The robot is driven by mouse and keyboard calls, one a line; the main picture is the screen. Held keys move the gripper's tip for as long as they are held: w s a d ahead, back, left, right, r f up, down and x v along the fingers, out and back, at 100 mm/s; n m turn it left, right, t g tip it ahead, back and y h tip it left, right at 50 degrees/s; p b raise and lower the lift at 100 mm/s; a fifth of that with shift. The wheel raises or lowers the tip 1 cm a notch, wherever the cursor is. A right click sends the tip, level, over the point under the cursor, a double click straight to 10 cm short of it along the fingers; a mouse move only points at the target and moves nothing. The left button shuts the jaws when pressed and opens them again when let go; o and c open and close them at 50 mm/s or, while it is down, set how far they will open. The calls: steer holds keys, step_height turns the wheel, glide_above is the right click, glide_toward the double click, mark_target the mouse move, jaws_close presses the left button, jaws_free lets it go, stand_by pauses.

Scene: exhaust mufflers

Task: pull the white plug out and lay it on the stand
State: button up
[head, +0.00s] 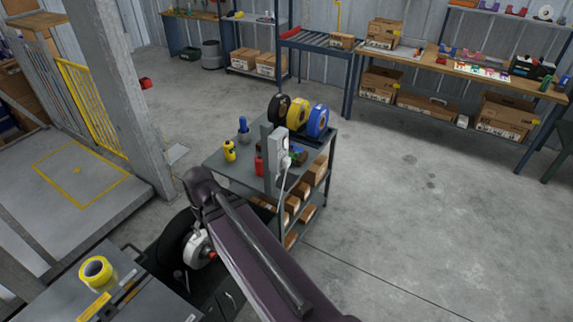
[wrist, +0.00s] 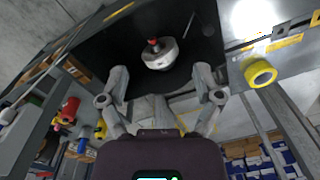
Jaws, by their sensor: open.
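The white plug (head: 283,149) sits in a socket box on a grey upright post (head: 268,160) at the middle of the small cart. A white cable hangs down from it. I take the grey cart top (head: 227,168) to be the stand. My gripper (wrist: 160,70) is open and empty, its two fingers spread apart in the wrist view. It points at the dark container, away from the plug. In the head view my arm reaches to the left of the cart, and the fingers cannot be made out there. The plug is not clearly seen in the wrist view.
A dark container holds a white and red part (wrist: 160,54). A yellow roll (head: 97,272) lies nearby. Floor at right is clear.

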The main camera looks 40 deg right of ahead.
steer(key=w+d+f+m+t+y+b, duration=0.2)
steer(key=w+d+f+m+y+b, duration=0.15)
steer(key=w+d+f+b, duration=0.35)
steer(key=m+t+y+b, duration=0.3)
steer(key=m+t+b, duration=0.7)
steer(key=t+b, duration=0.8)
glide_toward(290, 163)
step_height(290, 163, up, 3)
steer(key=w+g+b, duration=0.1)
steer(key=g+b, duration=0.2)
steer(key=shift+a+f+h, duration=0.1)
steer(key=shift+f+h, duration=0.05)
steer(key=shift+h, duration=0.1)
steer(key=shift+w+a, duration=0.1)
steer(key=shift+w, duration=0.1)
steer(key=shift+x, duration=4.35)
